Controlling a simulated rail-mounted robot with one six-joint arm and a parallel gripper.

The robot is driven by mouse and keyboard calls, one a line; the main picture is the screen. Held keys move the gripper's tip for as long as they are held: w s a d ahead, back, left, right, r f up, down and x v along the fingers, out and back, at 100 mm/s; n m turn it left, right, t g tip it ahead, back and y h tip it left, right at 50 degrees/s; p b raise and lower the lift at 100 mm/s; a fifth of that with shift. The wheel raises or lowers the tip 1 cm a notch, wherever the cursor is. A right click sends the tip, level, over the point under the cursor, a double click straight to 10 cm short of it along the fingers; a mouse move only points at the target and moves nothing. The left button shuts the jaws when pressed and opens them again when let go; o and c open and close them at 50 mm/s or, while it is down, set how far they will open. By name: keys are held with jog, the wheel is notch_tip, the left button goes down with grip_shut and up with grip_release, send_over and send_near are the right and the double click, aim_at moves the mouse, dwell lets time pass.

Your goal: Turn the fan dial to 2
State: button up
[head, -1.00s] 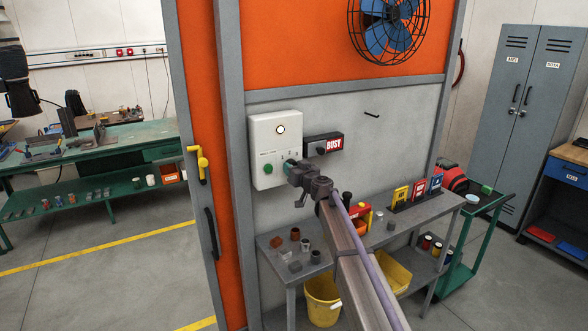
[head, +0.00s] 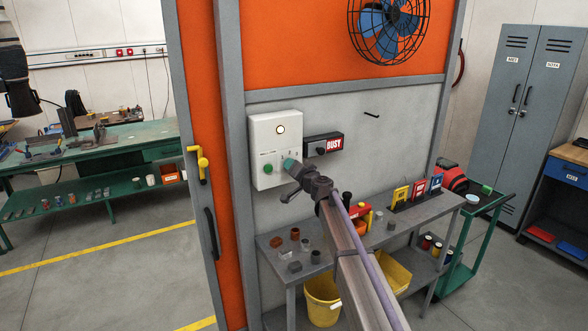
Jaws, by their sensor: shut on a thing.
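The white control box (head: 262,142) hangs on the grey panel, with a lit round lamp (head: 280,129) near its top and a green button (head: 268,170) at lower left. My gripper (head: 289,164) is at the lower right of the box face, its teal tip against the front. It is shut on the fan dial, which it hides almost wholly, so the dial's pointer cannot be read. Small marks beside it are too small to read. The blue-bladed fan (head: 388,22) in its wire cage is at the top, on the orange panel.
A BUSY sign (head: 333,145) sits close to the right of the box. Below, a grey bench (head: 290,279) carries small cups, blocks and coloured cards. A yellow bucket (head: 322,298) stands under it. A yellow door handle (head: 202,163) is to the left.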

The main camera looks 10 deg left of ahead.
dwell(0.3)
jog(key=o, duration=0.9)
jog(key=shift+o, duration=0.2)
jog(key=shift+s+d, duration=0.1)
jog(key=v, duration=1)
jog(key=shift+s+d, duration=0.2)
jog(key=shift+s, duration=0.05)
